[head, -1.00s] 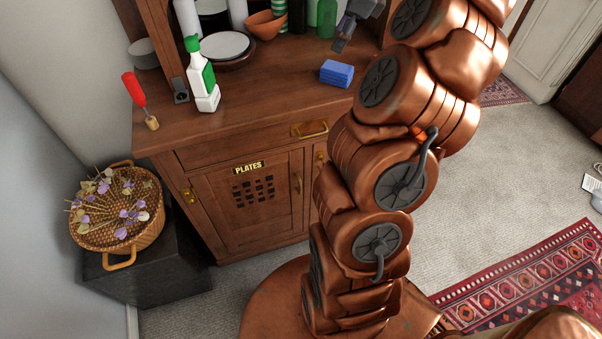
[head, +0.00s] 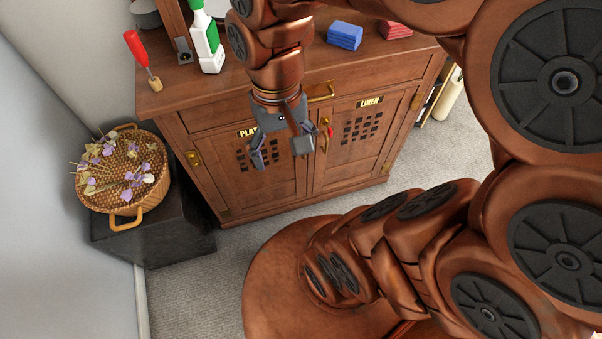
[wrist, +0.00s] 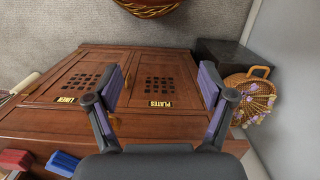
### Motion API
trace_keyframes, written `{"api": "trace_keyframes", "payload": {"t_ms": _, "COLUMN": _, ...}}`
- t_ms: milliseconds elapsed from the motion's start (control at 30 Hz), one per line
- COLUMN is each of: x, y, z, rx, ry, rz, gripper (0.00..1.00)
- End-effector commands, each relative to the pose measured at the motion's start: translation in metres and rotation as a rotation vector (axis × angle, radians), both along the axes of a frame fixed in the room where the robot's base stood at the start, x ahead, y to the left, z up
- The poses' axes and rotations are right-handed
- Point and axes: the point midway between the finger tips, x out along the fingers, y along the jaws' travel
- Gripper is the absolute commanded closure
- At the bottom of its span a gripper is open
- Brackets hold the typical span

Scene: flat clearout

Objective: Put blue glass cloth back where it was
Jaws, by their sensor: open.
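The blue glass cloth (head: 345,35) lies folded on top of the wooden cabinet (head: 290,80), next to a folded red cloth (head: 394,29). It also shows at the lower left of the wrist view (wrist: 62,163). My gripper (head: 280,155) is open and empty. It hangs in front of the cabinet doors, below the cabinet top and apart from the cloth. The left door bears a PLATES label (wrist: 159,104), partly hidden by my gripper in the head view. The right door bears a LINEN label (head: 370,102). Both doors look shut.
A green and white spray bottle (head: 206,40) and a red-handled tool (head: 141,58) stand on the cabinet top at the left. A wicker basket of dried flowers (head: 122,170) sits on a dark box (head: 165,225) left of the cabinet. Grey carpet lies in front.

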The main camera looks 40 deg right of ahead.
Motion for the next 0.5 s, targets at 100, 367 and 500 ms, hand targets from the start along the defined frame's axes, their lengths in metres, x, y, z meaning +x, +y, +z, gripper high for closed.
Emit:
{"api": "trace_keyframes", "payload": {"t_ms": 100, "x": -0.031, "y": 0.002, "z": -0.014, "rx": -0.012, "ry": 0.019, "rz": 0.133, "gripper": 0.19}}
{"api": "trace_keyframes", "payload": {"t_ms": 367, "x": -0.052, "y": 0.002, "z": -0.024, "rx": -0.017, "ry": 0.037, "rz": 0.235, "gripper": 0.19}}
{"api": "trace_keyframes", "payload": {"t_ms": 500, "x": -0.052, "y": 0.002, "z": -0.024, "rx": -0.016, "ry": 0.038, "rz": 0.235, "gripper": 0.19}}
